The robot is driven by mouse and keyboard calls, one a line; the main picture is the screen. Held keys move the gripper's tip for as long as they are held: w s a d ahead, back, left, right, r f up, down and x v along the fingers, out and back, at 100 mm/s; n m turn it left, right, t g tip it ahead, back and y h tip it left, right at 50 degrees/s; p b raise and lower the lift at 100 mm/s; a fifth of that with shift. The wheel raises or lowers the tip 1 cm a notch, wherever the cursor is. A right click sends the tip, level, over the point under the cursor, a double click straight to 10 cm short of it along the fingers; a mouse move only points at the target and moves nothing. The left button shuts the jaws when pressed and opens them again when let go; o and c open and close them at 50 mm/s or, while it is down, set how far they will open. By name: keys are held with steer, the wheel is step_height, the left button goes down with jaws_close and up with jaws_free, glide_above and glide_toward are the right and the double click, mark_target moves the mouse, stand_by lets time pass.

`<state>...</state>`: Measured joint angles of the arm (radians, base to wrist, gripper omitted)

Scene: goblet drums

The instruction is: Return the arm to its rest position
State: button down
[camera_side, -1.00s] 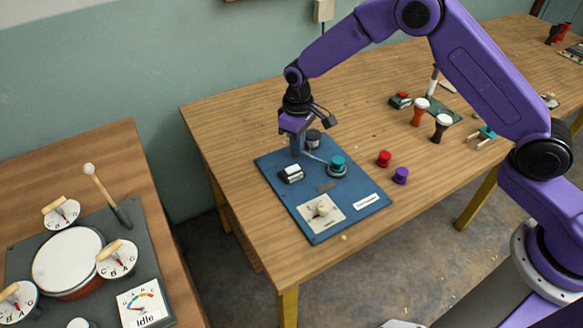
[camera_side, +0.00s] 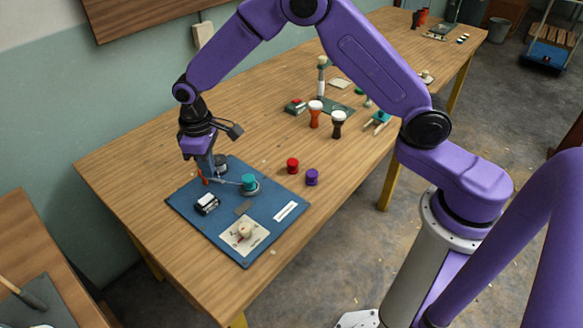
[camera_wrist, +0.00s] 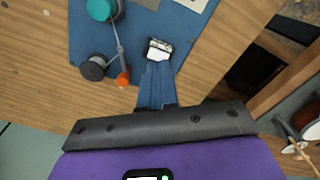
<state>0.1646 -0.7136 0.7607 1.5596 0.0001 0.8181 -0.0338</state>
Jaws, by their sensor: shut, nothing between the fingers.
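My gripper (camera_side: 207,168) is over the far left edge of the blue board (camera_side: 226,247), pointing down with its blue fingers together. In the wrist view the shut fingers (camera_wrist: 156,84) show with nothing between them, near a small black-and-white block (camera_wrist: 157,51). That block (camera_side: 207,204) also lies on the board in the side view. A teal-topped knob (camera_side: 249,182) is joined by a thin line to an orange-tipped part (camera_wrist: 123,78) and a dark cylinder (camera_wrist: 93,68) beside the fingers. How high the fingertips are above the board is hard to tell.
A red knob (camera_side: 292,165) and a purple knob (camera_side: 312,177) stand right of the board. Goblet drums, one orange (camera_side: 315,115) and one black (camera_side: 338,125), stand farther back. A wall box (camera_side: 202,34) is behind the arm. The wooden table (camera_side: 130,190) is bare left of the board.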

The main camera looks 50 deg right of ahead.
steer(key=s+d+r+n, duration=0.2)
steer(key=s+r, duration=0.3)
steer(key=s, duration=0.4)
steer(key=s+d+r+n, duration=0.1)
steer(key=s+d+r, duration=0.2)
steer(key=s+r, duration=0.5)
steer(key=s+d+n, duration=0.1)
steer(key=s+d, duration=0.4)
steer(key=s, duration=0.3)
steer(key=s+d+f+n, duration=0.1)
steer(key=s+d+n, duration=0.1)
steer(key=s+d, duration=0.3)
steer(key=s, duration=0.4)
steer(key=shift+d, duration=0.1)
